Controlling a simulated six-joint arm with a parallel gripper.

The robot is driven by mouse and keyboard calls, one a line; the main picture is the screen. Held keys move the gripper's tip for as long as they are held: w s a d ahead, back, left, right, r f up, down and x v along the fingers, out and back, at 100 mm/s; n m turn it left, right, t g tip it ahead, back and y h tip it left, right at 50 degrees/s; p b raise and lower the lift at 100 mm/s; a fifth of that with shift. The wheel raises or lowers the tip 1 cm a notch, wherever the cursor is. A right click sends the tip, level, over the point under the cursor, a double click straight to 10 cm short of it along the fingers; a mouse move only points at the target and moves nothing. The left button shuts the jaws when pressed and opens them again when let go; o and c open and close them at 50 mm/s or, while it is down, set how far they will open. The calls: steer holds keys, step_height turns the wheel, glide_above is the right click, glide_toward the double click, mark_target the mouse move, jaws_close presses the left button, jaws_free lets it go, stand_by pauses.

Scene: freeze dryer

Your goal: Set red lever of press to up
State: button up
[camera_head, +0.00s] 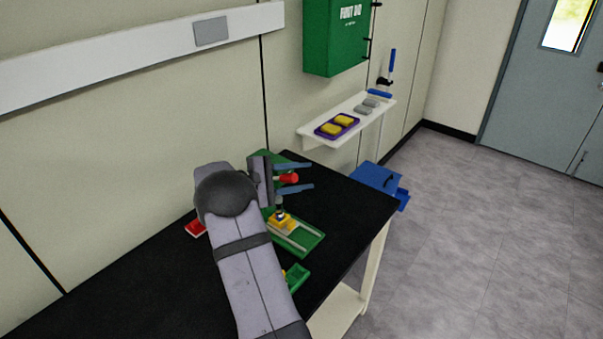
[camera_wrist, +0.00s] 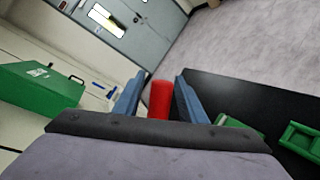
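The red lever (camera_head: 289,178) shows as a rounded red end between the two blue fingers of my gripper (camera_head: 296,178). In the wrist view the red lever (camera_wrist: 160,99) stands between the fingertips of my gripper (camera_wrist: 158,97), nearer the right finger. The fingers are apart, with a small gap beside the lever in the head view; I cannot tell whether one touches it. A green base (camera_head: 310,243) with a yellow block (camera_head: 282,224) and a metal part lies on the black table, partly behind my arm. Most of the press is hidden by my arm and gripper.
The black table (camera_head: 340,205) has a small green tray (camera_head: 297,277) near my arm and a red piece (camera_head: 195,229) left of it. A white wall shelf (camera_head: 312,133) holds a purple tray (camera_head: 322,129). A green cabinet (camera_head: 337,40) hangs above. A blue box (camera_head: 375,178) stands beyond the table.

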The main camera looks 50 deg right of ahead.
jaws_close()
steer(key=shift+r, duration=0.1)
steer(key=shift+w+r+n+g+h, duration=0.35)
steer(key=shift+w+r+n+h, duration=0.3)
steer(key=shift+w+r+n, duration=0.7)
steer(key=shift+w+r+n+g+h, duration=0.3)
steer(key=shift+w+r+n+h, duration=0.3)
steer(key=shift+w+r+n, duration=0.75)
steer(key=shift+w+r+n+g+h, duration=0.35)
steer(key=shift+w+r+n+h, duration=0.3)
steer(key=shift+w+r+n, duration=0.7)
steer(key=shift+w+f+n, duration=0.15)
steer(key=shift+f+n, duration=0.05)
steer(key=shift+n, duration=0.25)
jaws_free()
steer(key=shift+f, duration=0.1)
